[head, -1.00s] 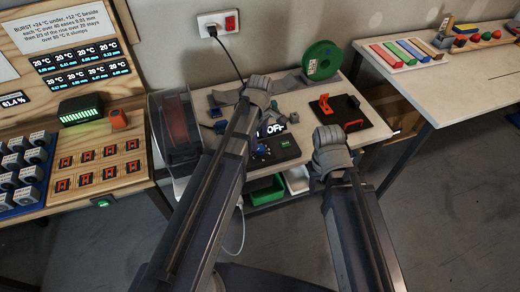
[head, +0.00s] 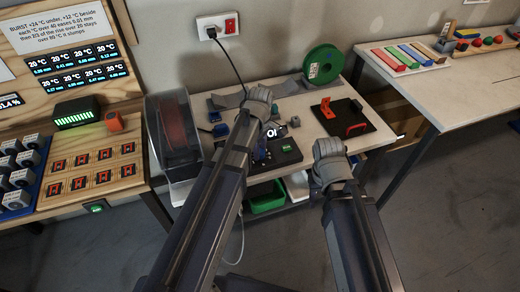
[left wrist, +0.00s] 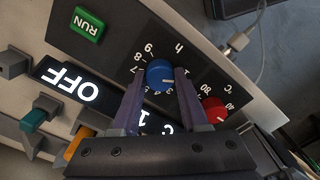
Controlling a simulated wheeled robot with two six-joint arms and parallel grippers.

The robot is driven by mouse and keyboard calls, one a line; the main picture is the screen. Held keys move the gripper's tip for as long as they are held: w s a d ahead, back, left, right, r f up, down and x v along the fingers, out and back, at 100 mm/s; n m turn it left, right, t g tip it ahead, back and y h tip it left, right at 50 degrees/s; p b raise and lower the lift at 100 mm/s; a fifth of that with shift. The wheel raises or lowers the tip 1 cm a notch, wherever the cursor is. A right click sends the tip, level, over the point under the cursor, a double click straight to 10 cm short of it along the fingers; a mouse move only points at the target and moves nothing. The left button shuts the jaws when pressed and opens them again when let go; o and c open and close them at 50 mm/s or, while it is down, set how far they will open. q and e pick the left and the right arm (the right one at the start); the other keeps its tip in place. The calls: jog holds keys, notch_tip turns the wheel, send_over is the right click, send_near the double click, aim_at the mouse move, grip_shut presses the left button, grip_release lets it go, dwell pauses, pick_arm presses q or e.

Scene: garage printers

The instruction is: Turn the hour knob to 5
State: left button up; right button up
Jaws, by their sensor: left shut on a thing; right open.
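The blue hour knob (left wrist: 160,74), marked h with a ring of numbers, sits on a dark control panel (left wrist: 120,45). My left gripper (left wrist: 158,84) is shut on it, one finger on each side. The fingers hide part of the number ring, and I cannot tell where the knob points. In the head view my left gripper (head: 261,150) reaches down to the dark control box (head: 288,157), its tips partly hidden by my arm. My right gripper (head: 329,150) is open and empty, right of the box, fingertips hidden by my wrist.
A green RUN button (left wrist: 86,25) and a display reading OFF (left wrist: 73,84) are on the panel. A green spool (head: 323,64) and a black plate (head: 352,119) share the table.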

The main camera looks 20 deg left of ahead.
pick_arm(q)
grip_shut()
jog(key=shift+m, duration=0.3)
jog(key=m, duration=0.4)
jog(key=shift+m, duration=0.4)
jog(key=m, duration=1.1)
jog(key=shift+m, duration=0.4)
jog(key=m, duration=0.6)
jog(key=shift+m, duration=0.4)
